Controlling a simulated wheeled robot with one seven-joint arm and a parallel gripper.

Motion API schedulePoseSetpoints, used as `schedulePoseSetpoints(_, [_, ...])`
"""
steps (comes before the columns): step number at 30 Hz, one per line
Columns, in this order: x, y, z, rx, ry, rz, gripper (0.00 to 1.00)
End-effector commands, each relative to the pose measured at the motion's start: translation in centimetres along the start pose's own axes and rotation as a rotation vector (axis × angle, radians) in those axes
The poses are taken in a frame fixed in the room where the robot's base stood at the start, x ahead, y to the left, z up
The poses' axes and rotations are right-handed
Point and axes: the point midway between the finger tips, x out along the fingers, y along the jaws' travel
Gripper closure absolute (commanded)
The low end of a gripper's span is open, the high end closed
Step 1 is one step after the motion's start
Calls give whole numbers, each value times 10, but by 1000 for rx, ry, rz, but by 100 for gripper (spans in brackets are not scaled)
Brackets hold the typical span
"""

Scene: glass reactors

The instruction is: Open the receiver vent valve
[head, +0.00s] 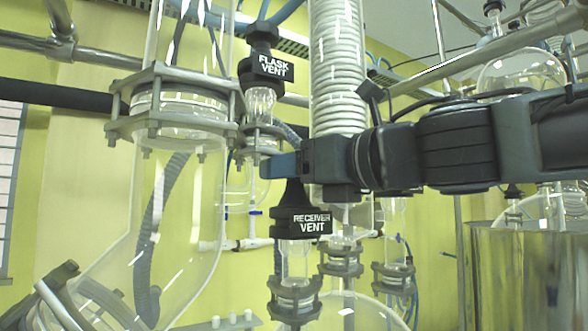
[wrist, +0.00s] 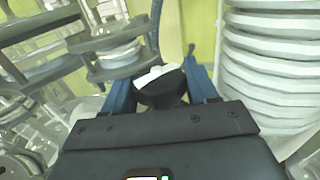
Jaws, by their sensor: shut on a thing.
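The receiver vent valve (head: 302,223) is a black cap with white lettering on a clear glass neck, in the lower middle of the head view. My gripper (head: 280,165) comes in from the right, with its blue fingers at the top of this valve. In the wrist view, a black knob with a white-marked face (wrist: 163,90) sits between the two blue fingers of my gripper (wrist: 160,80). My gripper is shut on the valve's knob. The fingers and my arm hide the knob's top in the head view.
The flask vent valve (head: 272,66) stands just above and left of my gripper. A ribbed white condenser column (head: 338,80) rises close behind my arm. A large glass vessel (head: 180,200) with a metal clamp flange fills the left. A steel pot (head: 515,270) stands at lower right.

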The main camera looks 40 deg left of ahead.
Motion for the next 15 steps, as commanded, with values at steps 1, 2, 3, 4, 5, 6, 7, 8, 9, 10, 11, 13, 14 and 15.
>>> schedulePoseSetpoints(1, [-2,-3,7,0,-9,-8,69])
schedulePoseSetpoints(2, [-2,-3,7,0,-9,-8,69])
schedulePoseSetpoints(3, [-2,-3,7,1,-9,-9,40])
schedulePoseSetpoints(4, [-2,-3,7,1,-9,-9,37])
schedulePoseSetpoints(5, [-2,-3,7,1,-9,-9,35])
schedulePoseSetpoints(6, [-2,-3,7,1,-9,-8,31])
schedulePoseSetpoints(7, [-2,-3,7,1,-8,-8,30])
schedulePoseSetpoints(8, [-2,-2,7,1,-8,-8,30])
schedulePoseSetpoints(9, [-2,-2,7,1,-8,-7,30])
schedulePoseSetpoints(10, [-2,-2,7,1,-8,-7,30])
schedulePoseSetpoints(11, [-1,-2,7,1,-8,-6,30])
schedulePoseSetpoints(13, [-1,-1,6,1,-8,-5,30])
schedulePoseSetpoints(14, [-1,-1,6,1,-8,-5,30])
schedulePoseSetpoints(15, [-1,-1,6,1,-8,-5,30])
